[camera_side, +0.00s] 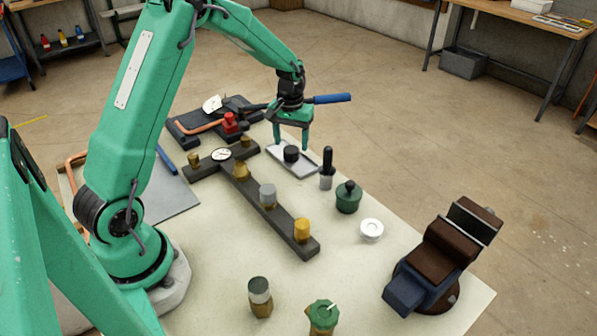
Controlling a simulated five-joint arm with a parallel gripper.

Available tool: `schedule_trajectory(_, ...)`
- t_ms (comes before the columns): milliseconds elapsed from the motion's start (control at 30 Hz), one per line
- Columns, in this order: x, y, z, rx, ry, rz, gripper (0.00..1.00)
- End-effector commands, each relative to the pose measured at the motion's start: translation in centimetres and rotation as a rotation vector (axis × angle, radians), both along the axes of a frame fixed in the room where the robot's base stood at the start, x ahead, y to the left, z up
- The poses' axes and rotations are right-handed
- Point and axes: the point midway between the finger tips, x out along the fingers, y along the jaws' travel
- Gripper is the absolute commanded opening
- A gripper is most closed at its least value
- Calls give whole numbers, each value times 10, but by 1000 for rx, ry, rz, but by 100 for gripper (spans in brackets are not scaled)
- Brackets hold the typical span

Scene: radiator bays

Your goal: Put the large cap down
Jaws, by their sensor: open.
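A dark round cap (291,154), which looks like the large cap, rests on a light grey tray (305,171) near the back of the table. My gripper (292,142) points down over the tray. Its two fingers are spread, one on each side just above the cap. I see no clear contact between the fingers and the cap.
A dark bar manifold (275,213) with brass and grey fittings lies left of the tray. A black-handled tool (327,168), a green knobbed pot (348,197) and a white ring (371,230) stand to the right. A vise (440,258) is at front right.

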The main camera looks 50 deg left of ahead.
Motion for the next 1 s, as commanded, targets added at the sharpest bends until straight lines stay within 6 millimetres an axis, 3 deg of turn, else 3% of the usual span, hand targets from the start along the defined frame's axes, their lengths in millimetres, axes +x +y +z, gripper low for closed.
schedule_trajectory(300,1,0,54,1,-4,0,61)
schedule_trajectory(500,0,0,78,0,-2,0,61)
schedule_trajectory(1000,0,0,90,-1,1,0,61)
